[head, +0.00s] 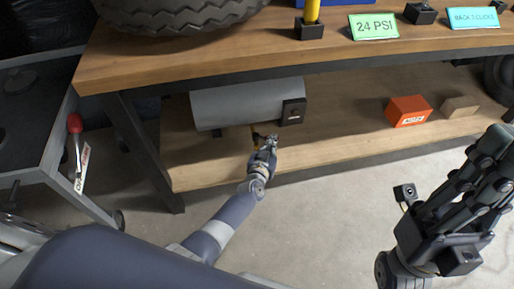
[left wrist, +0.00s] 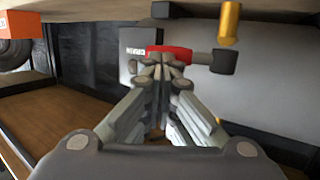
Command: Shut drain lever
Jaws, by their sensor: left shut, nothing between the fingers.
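The drain lever (left wrist: 180,49) is a red handle in the left wrist view. It runs sideways from a dark fitting (left wrist: 224,61) beside a brass pipe (left wrist: 229,22). In the head view my left gripper (head: 266,138) is under the grey tank (head: 235,105) on the bench's lower shelf and mostly hides the valve. In the left wrist view the left gripper (left wrist: 167,60) is shut and empty. Its fingertips overlap the red handle; I cannot tell whether they touch it. My right gripper (head: 485,160) is at the right, away from the tank; its opening is unclear.
The bench top (head: 180,50) overhangs the tank. An orange box (head: 408,111) and a small brown box (head: 460,106) sit on the shelf (head: 345,125) to the right. A grey cart (head: 40,150) with a red-knobbed lever (head: 75,123) stands at left. Floor in front is open.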

